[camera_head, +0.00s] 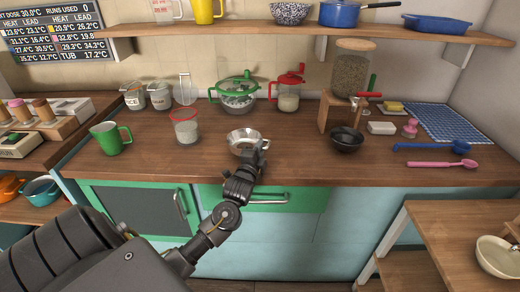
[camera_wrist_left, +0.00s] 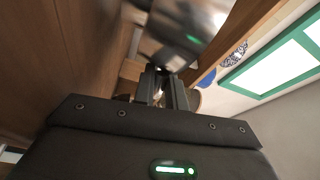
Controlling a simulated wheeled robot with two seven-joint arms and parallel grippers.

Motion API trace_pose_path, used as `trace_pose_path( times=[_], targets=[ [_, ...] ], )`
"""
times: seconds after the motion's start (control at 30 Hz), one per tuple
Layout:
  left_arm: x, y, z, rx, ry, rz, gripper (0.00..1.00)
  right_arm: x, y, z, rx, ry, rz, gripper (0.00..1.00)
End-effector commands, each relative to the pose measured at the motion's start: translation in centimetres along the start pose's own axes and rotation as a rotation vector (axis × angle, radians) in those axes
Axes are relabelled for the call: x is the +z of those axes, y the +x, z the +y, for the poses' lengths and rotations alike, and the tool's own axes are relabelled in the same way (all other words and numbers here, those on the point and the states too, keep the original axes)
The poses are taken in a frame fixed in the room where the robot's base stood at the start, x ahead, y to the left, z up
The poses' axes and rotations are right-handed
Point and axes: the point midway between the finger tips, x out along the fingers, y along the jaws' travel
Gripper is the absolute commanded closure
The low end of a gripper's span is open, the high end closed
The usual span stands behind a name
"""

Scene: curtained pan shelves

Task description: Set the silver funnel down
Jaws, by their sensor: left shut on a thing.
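The silver funnel (camera_head: 245,137) is at the middle of the wooden counter (camera_head: 290,170), close to the front part of its top. My left gripper (camera_head: 250,156) reaches it from the front and is shut on its near side. In the left wrist view the funnel (camera_wrist_left: 180,32) is a blurred shiny metal shape just beyond the fingers of my left gripper (camera_wrist_left: 164,78). I cannot tell whether the funnel touches the counter or hangs just above it. My right gripper is not in view.
A red-rimmed glass jar (camera_head: 186,128) stands left of the funnel and a black bowl (camera_head: 346,140) stands right of it. The counter's front strip is mostly clear.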

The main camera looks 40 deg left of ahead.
Motion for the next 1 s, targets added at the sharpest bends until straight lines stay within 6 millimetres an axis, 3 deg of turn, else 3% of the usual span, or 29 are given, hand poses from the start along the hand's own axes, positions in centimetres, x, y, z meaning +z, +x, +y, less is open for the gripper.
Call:
trace_pose_path(
  times=[0.1,0.13,0.3,0.57,0.73,1.0],
  targets=[
    [0.1,-0.2,1.0,0.018,0.002,-0.001,1.0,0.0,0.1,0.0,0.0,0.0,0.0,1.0],
    [0.1,-0.2,1.1,0.02,0.002,-0.002,0.84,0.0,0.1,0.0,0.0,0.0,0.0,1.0],
    [0.1,-0.3,1.4,0.027,0.002,-0.002,0.65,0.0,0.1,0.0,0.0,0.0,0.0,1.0],
    [0.0,-0.3,1.5,0.032,0.001,-0.001,0.65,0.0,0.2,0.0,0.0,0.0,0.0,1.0],
    [-0.3,-0.5,0.3,0.031,0.0,0.0,0.65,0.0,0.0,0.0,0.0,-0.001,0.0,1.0],
    [-0.2,-6.4,0.1,0.023,-0.001,0.0,0.65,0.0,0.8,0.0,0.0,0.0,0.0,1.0]
  ],
)
